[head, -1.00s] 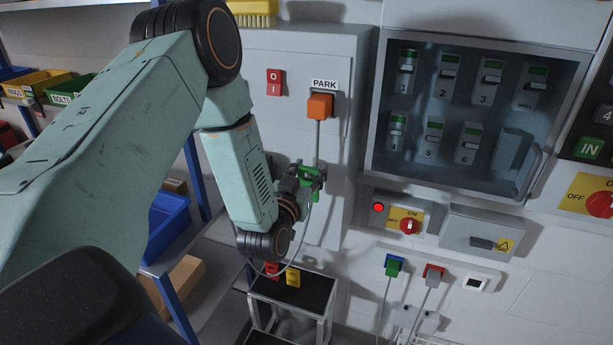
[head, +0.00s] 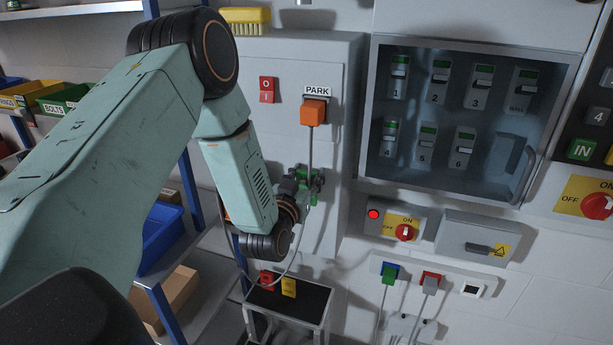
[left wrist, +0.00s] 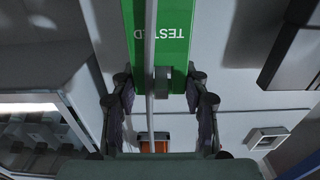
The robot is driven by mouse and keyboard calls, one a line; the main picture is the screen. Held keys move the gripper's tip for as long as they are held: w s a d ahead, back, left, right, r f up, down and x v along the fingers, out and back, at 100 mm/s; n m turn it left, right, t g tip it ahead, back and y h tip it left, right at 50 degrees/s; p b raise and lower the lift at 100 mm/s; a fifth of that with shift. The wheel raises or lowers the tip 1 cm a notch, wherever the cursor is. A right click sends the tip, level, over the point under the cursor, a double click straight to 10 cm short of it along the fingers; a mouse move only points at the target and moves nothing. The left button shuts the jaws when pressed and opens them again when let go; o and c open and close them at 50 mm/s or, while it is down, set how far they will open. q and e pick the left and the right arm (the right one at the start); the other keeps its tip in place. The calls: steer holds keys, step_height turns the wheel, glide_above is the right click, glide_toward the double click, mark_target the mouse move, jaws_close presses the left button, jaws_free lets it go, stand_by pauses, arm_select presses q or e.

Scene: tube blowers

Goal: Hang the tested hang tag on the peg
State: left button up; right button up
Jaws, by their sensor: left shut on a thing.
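The green hang tag (left wrist: 160,35) shows the word TESTED, upside down, in the left wrist view. It is small and partly hidden by the gripper in the head view (head: 315,180). My left gripper (left wrist: 163,98) is shut on it in front of the pale cabinet, below the orange PARK plug (head: 313,112); it also shows in the head view (head: 308,181). A short grey round piece (left wrist: 163,80) sits at the tag's edge between the fingers; I cannot tell if it is the peg. My right gripper is not in view.
A grey cable (left wrist: 150,60) hangs from the plug and crosses in front of the tag. A small black-topped stand (head: 300,302) below holds a red tag (head: 266,281) and a yellow tag (head: 289,287). A glass-fronted cabinet (head: 460,120) is at right, shelves with bins at left.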

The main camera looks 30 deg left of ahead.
arm_select(q)
steer(key=o, duration=1)
steer(key=shift+s, duration=0.1)
steer(key=v, duration=1.2)
steer(key=shift+f, duration=0.1)
